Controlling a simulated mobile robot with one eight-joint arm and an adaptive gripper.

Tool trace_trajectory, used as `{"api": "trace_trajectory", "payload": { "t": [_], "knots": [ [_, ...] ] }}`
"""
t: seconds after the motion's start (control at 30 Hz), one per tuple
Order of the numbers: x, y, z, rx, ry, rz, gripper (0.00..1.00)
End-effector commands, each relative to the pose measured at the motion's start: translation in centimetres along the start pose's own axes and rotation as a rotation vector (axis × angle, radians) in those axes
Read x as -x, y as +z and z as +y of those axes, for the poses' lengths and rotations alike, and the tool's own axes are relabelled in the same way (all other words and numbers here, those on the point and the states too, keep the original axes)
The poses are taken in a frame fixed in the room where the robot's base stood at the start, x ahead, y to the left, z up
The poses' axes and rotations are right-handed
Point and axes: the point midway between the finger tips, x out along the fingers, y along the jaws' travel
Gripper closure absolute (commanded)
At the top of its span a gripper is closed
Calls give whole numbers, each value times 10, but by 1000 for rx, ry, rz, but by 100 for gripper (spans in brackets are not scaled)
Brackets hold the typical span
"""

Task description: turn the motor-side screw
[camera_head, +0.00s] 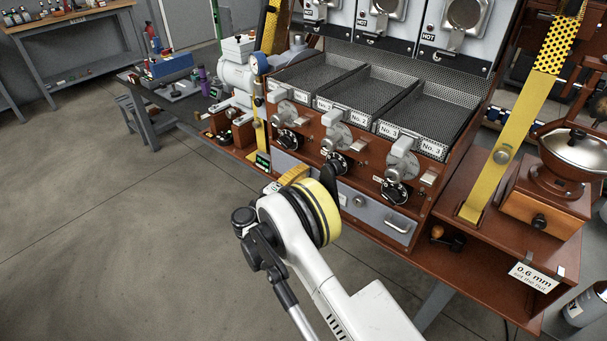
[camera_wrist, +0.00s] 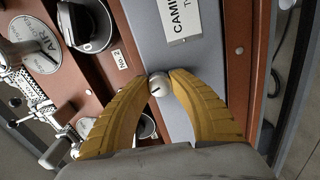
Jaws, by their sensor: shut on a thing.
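In the wrist view, a small silver screw (camera_wrist: 160,88) with a slotted round head sits at the grey front panel (camera_wrist: 146,32). My gripper (camera_wrist: 161,76) has its two yellow curved fingers closed on the screw's head from both sides. In the head view, my gripper (camera_head: 294,174) reaches the left, motor-side part of the grey panel (camera_head: 376,215). The screw it holds is hidden there behind my wrist. A second round fitting (camera_head: 359,201) shows farther right on the panel. The white motor (camera_head: 237,76) stands to the left.
Knobs and levers (camera_head: 335,138) project from the wooden front just above the panel. A yellow strap (camera_head: 518,115) and a grinder (camera_head: 566,170) stand farther right. The floor (camera_head: 110,230) at left is clear.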

Motion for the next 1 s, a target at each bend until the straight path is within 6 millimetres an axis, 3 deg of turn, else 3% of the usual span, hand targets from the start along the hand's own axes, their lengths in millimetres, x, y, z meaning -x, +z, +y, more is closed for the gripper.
{"api": "trace_trajectory", "payload": {
  "t": [0.5, 1.0],
  "knots": [
    [0, 0, 0, -330, 3, -15, 100],
    [0, 0, 0, -390, 3, -18, 100]
  ]
}}
